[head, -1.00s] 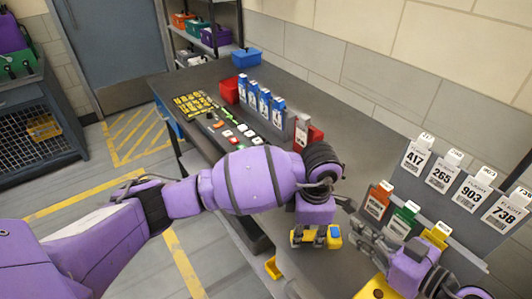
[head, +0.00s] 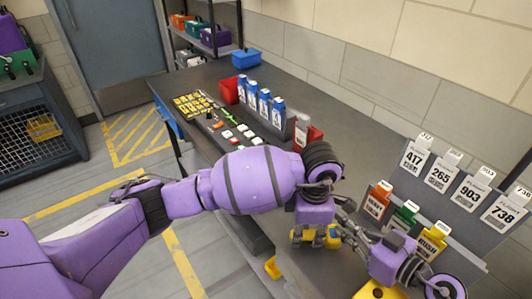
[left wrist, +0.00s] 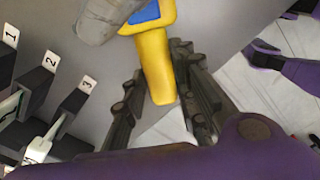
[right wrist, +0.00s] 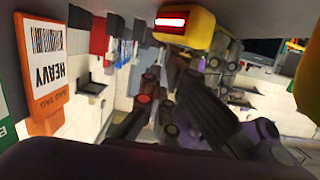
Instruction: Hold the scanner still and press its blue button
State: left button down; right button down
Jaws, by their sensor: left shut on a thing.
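The scanner (head: 333,240) is yellow with a blue button. In the left wrist view its handle (left wrist: 158,70) and part of the blue button (left wrist: 146,12) show. My right gripper (head: 340,222) is close to the scanner. Its grey fingertip shows in the left wrist view beside the button; contact is unclear. In the right wrist view the scanner's red-lit end (right wrist: 185,22) is near my right fingers (right wrist: 166,80); their opening is unclear.
Orange (head: 377,200), green (head: 402,217) and yellow (head: 432,240) tags stand near my right arm. White numbered tags (head: 460,185) hang on a grey panel behind.

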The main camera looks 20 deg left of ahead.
pick_arm(q)
jog(key=shift+d+r, duration=0.1)
pick_arm(e)
jog(key=shift+s+f, duration=0.15)
jog(key=shift+f, duration=0.3)
pick_arm(q)
jog(key=shift+w, duration=0.1)
pick_arm(e)
jog(key=shift+s+d, duration=0.25)
jog(key=shift+d, duration=0.15)
jog(key=v, duration=0.6)
jog(key=shift+r, duration=0.3)
jog(key=shift+s+d+r, duration=0.15)
jog(key=shift+d+r, duration=0.1)
jog(key=shift+d, duration=0.15)
pick_arm(q)
jog(key=c, duration=1.3)
grip_release()
jog(key=shift+c, duration=0.2)
